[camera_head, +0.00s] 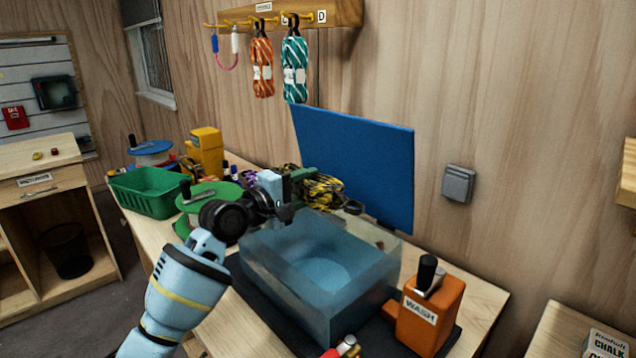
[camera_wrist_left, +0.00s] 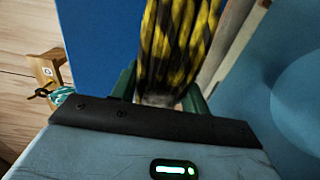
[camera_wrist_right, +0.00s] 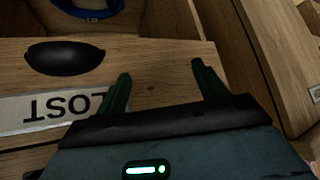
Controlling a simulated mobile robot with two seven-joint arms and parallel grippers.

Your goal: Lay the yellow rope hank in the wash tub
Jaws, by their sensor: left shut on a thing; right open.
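My left gripper (camera_head: 286,188) is shut on the yellow rope hank (camera_head: 322,191), which is yellow with black flecks. It holds the hank above the far rim of the wash tub (camera_head: 318,290), a clear bluish box on the bench. In the left wrist view the hank (camera_wrist_left: 178,45) stands between the two green fingers, with its far end cut off by the frame edge. The tub's blue inside shows at the right of that view. My right gripper (camera_wrist_right: 160,85) is open and empty in the right wrist view, near a wooden surface with a LOST label (camera_wrist_right: 45,110).
A blue board (camera_head: 355,165) stands behind the tub. A green basket (camera_head: 148,190) and green spool (camera_head: 208,200) are to the left. Orange (camera_head: 262,68) and teal (camera_head: 295,70) hanks hang on a rack above.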

